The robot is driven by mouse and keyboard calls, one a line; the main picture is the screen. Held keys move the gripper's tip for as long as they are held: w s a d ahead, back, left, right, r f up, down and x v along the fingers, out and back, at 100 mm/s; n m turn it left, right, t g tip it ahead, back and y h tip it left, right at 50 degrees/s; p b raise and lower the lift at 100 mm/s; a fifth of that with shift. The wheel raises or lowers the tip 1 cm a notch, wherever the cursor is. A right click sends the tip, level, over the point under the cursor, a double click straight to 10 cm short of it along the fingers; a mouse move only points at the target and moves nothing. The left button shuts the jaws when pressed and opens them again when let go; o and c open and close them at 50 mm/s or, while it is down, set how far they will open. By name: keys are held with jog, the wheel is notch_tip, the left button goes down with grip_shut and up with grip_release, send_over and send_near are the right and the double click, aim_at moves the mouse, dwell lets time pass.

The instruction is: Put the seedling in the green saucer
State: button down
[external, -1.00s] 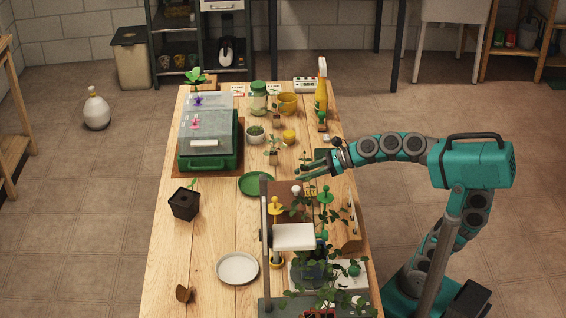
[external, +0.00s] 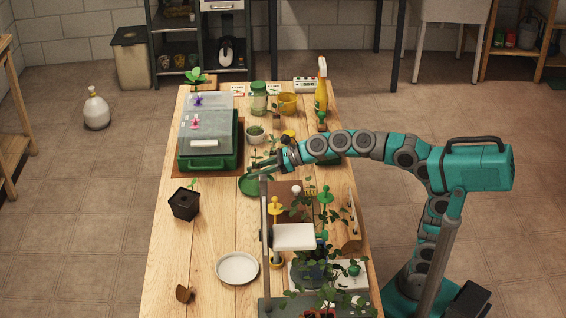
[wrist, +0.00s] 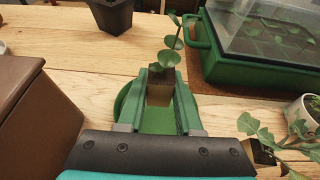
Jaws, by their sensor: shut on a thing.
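My gripper (wrist: 173,95) is shut on a seedling in a small brown pot (wrist: 159,92). The seedling has dark soil and a thin stem with round green leaves (wrist: 168,58), and it stands roughly upright between the fingers. In the external view my gripper (external: 250,171) is over the back part of the green saucer (external: 252,187). The saucer also shows below and around the fingers in the wrist view (wrist: 124,101). I cannot tell whether the pot touches the saucer. The arm and fingers hide part of the saucer, and the held pot is hard to make out in the external view.
A green propagator with a clear lid (external: 208,143) stands behind left. A black pot (external: 184,205) is to the left, a white plate (external: 237,268) nearer the front. Another potted seedling (wrist: 262,152) and a white plant pot (wrist: 301,112) are close on the wrist view's right.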

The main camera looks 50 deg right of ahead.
jog(key=shift+f+b, duration=0.55)
jog(key=shift+f, duration=1.3)
jog(key=c, duration=0.6)
grip_release()
jog(key=shift+r, duration=0.1)
jog(key=shift+s+d+r, duration=0.15)
jog(key=shift+d+r, duration=0.05)
jog(key=shift+d, duration=0.05)
jog(key=p+v, duration=0.1)
jog(key=v, duration=1)
jog(key=shift+s, duration=0.1)
